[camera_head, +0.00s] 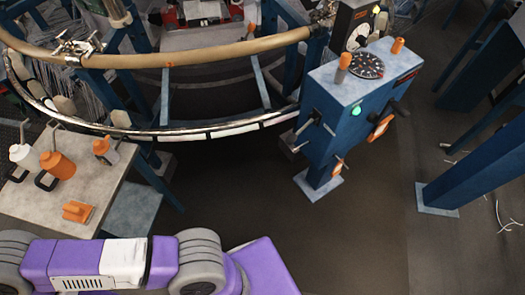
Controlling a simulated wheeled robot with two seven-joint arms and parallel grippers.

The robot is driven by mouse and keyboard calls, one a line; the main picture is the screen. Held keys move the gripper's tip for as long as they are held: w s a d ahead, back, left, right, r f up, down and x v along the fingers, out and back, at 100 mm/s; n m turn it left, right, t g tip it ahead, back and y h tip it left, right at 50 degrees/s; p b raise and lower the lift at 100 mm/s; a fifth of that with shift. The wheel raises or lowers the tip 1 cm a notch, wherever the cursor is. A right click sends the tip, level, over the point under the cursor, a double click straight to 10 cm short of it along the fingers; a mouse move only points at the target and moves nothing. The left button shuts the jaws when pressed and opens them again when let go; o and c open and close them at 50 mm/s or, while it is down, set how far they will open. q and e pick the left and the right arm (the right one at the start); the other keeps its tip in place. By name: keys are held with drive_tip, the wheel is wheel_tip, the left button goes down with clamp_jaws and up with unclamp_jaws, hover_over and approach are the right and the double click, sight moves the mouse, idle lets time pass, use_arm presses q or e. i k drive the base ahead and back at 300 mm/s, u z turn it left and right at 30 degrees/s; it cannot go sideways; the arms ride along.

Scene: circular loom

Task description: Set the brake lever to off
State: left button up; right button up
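A blue control box (345,100) stands on a post at the right of the loom. Its top carries a black round dial (367,66) and two upright orange-topped handles, one at the near left (343,66) and one at the far right (398,45). A green button (356,111) is on its edge. Its left side has dark levers (315,118), and orange-tipped parts are low at the front (338,165) and on the right side (380,127). I cannot tell which is the brake lever or how it is set. Neither gripper is in view.
The loom's large ring (200,132) curves across the left and middle. A table (105,185) at the left holds white and orange bottles (57,164) and a small orange object (78,211). A blue post (470,165) stands at the right. The floor before the box is clear.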

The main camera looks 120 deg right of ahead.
sight(290, 139)
drive_tip(key=z, duration=4.35)
drive_tip(key=i, duration=0.5)
drive_tip(key=z, duration=1.05)
drive_tip(key=k, duration=0.6)
drive_tip(key=u, duration=1.05)
drive_tip(key=i, duration=0.3)
drive_tip(key=z, duration=0.05)
